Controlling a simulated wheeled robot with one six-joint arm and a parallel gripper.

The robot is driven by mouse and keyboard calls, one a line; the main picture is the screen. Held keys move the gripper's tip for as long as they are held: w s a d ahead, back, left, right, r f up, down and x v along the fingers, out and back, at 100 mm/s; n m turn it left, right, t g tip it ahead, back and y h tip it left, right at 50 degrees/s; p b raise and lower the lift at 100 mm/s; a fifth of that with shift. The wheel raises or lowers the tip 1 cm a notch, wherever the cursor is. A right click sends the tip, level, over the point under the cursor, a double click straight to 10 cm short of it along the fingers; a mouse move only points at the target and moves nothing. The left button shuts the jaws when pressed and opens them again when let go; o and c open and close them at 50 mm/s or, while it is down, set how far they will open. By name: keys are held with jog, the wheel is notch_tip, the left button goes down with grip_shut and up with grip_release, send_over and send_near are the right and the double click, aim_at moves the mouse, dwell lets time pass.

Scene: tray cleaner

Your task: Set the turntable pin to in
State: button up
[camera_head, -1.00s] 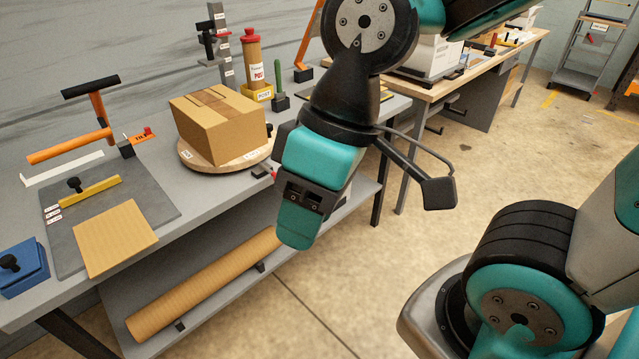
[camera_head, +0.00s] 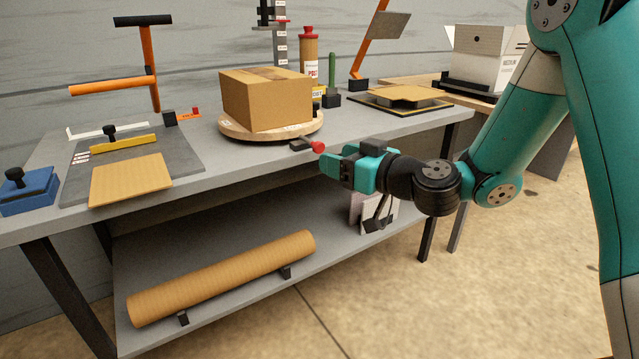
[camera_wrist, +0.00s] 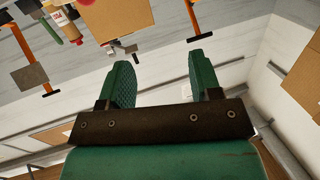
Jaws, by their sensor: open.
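The turntable (camera_head: 240,130) is a round wooden disc on the grey bench, with a cardboard box (camera_head: 265,98) on it. The pin (camera_head: 318,147) has a red knob and sits in a small dark block (camera_head: 301,144) at the disc's front right, near the bench edge. My gripper (camera_head: 329,162) is open, with its fingers just right of and slightly below the red knob. In the head view I cannot tell whether they touch it. In the wrist view the open gripper (camera_wrist: 160,66) has nothing between its fingers, and the box (camera_wrist: 117,14) shows upside down beyond.
A red-capped bottle (camera_head: 309,60) and a green post (camera_head: 332,75) stand behind the turntable. A black-edged pad (camera_head: 400,98) lies to the right. An orange-handled tool and a cutting mat (camera_head: 185,160) are at left. A cardboard roll (camera_head: 225,275) lies on the lower shelf.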

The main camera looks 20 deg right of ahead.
jog(key=w+d+f+m+t+h+b, duration=0.2)
jog(key=w+d+f+m+t+h, duration=0.15)
jog(key=d+f, duration=0.25)
jog(key=p, duration=0.8)
send_near(321, 148)
jog(key=w+r, duration=0.1)
jog(key=r, duration=0.1)
jog(key=shift+n+g, duration=0.45)
jog(key=p+x, duration=0.1)
jog(key=x, duration=0.2)
jog(key=p+x, duration=0.1)
jog(key=x, duration=0.2)
jog(key=f+p+x, duration=0.1)
jog(key=x, duration=0.2)
jog(key=shift+w+a+p, duration=0.25)
jog(key=shift+w+p, duration=0.05)
